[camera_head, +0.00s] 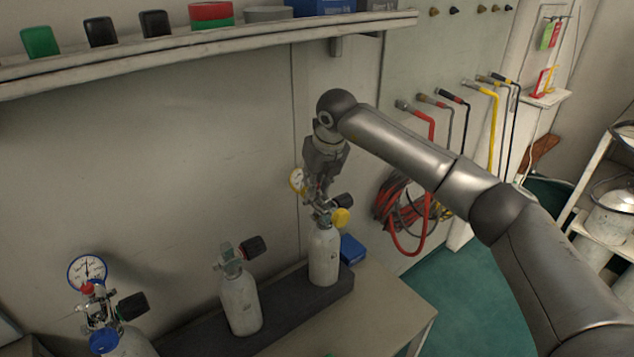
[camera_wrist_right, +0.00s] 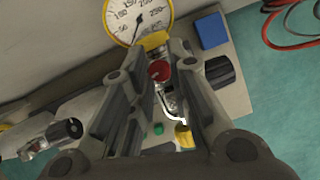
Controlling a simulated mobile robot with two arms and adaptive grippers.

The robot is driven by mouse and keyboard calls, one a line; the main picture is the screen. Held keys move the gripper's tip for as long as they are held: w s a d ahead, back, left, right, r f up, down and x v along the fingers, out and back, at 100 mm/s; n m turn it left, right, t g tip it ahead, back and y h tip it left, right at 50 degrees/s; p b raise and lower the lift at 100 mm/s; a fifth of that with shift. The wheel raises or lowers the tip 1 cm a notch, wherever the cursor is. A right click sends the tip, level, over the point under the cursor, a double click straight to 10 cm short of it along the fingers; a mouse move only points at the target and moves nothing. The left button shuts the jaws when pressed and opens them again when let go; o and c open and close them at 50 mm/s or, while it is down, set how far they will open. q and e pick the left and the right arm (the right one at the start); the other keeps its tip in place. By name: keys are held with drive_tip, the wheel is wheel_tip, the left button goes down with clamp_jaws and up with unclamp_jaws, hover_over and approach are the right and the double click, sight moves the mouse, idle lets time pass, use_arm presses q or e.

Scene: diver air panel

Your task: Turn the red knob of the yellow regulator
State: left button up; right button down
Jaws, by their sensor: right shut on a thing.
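The yellow regulator sits on a grey cylinder (camera_head: 323,255) at the right of the bench, with a yellow-rimmed gauge (camera_head: 297,180) and a yellow cap (camera_head: 340,217). In the right wrist view its gauge (camera_wrist_right: 138,18) is at the top, and the red knob (camera_wrist_right: 159,71) lies between my fingers. My right gripper (camera_head: 318,186) comes down on the regulator from above; it is shut on the red knob (camera_wrist_right: 158,62). In the head view the gripper hides the knob. My left gripper is not in view.
A bare-valved cylinder (camera_head: 241,298) and a cylinder with a blue-rimmed gauge (camera_head: 88,272) stand to the left. A black valve knob (camera_wrist_right: 221,72) is close beside my fingers. A blue box (camera_head: 352,248) lies behind. A shelf (camera_head: 200,48) runs above; hoses (camera_head: 405,205) hang to the right.

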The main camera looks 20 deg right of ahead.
drive_tip(key=shift+a+m+h+b, duration=0.1)
drive_tip(key=shift+m+h+b, duration=0.3)
drive_tip(key=shift+m, duration=0.7)
drive_tip(key=c, duration=1.3)
unclamp_jaws()
drive_tip(key=shift+c, duration=0.2)
drive_tip(key=v, duration=1.2)
